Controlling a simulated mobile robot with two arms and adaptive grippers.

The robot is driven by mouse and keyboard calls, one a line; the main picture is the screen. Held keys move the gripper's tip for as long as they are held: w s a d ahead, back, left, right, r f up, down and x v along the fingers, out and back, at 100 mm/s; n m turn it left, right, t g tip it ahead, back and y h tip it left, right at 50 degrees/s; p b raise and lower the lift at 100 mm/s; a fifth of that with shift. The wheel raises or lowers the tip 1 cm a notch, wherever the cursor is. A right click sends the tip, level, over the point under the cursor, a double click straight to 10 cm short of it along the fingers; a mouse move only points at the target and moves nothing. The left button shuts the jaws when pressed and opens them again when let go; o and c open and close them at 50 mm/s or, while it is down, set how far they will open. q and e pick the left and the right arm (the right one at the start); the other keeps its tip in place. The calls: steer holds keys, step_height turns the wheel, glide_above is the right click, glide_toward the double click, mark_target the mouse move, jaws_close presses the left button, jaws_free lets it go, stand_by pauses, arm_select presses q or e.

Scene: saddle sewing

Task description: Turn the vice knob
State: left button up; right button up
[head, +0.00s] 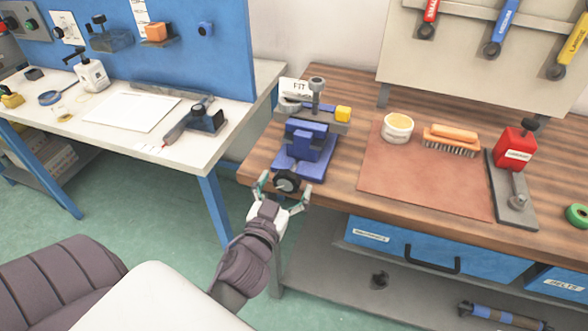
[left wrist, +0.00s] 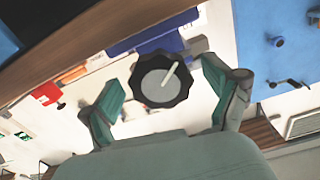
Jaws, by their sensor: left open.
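The blue vice (head: 305,150) stands at the left front corner of the wooden workbench. Its round black knob (head: 286,182) faces out past the bench's front edge. My left gripper (head: 284,190) is open, with one finger on each side of the knob. In the left wrist view the black knob (left wrist: 161,80), with a pale line on its grey face, sits between the two spread green-padded fingers (left wrist: 165,98). Gaps show between the knob and both fingers there, so they look apart from it. My right gripper is not in view.
The wooden bench (head: 345,190) carries a brown mat (head: 420,180) with a bowl (head: 397,128) and a brush (head: 452,139). A red container (head: 515,147) stands to the right. A blue drawer (head: 400,245) is below. A white-topped table (head: 100,120) stands left, with a floor gap between.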

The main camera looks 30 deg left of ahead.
arm_select(q)
steer(key=shift+w, duration=0.25)
steer(key=shift+s+r, duration=0.1)
steer(key=shift+s, duration=0.05)
steer(key=c, duration=1.1)
steer(key=shift+m, duration=0.3)
steer(key=shift+c, duration=0.2)
steer(key=shift+m, duration=0.4)
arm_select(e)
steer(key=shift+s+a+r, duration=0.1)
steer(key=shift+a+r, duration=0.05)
arm_select(q)
steer(key=o, duration=1.1)
steer(key=shift+o, duration=0.2)
